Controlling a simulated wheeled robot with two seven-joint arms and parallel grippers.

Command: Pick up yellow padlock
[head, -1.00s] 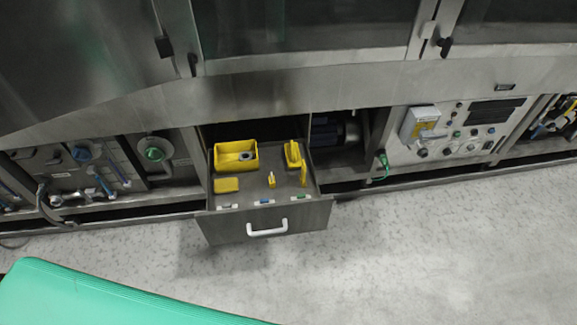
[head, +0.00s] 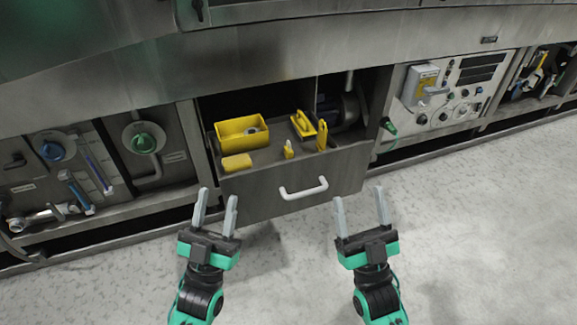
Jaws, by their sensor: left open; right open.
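The open drawer (head: 250,197) holds several yellow things. A small upright yellow piece with a narrow top (head: 288,149) stands near the middle of the drawer and may be the padlock; it is too small to be sure. A taller thin yellow piece (head: 322,136) stands to its right, and a yellow piece with a raised loop (head: 303,124) lies behind. My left gripper (head: 217,202) is open and empty in front of the drawer's left part. My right gripper (head: 360,200) is open and empty near its front right corner. Neither touches the yellow things.
Steel machine panels surround the drawer; the floor in front is clear.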

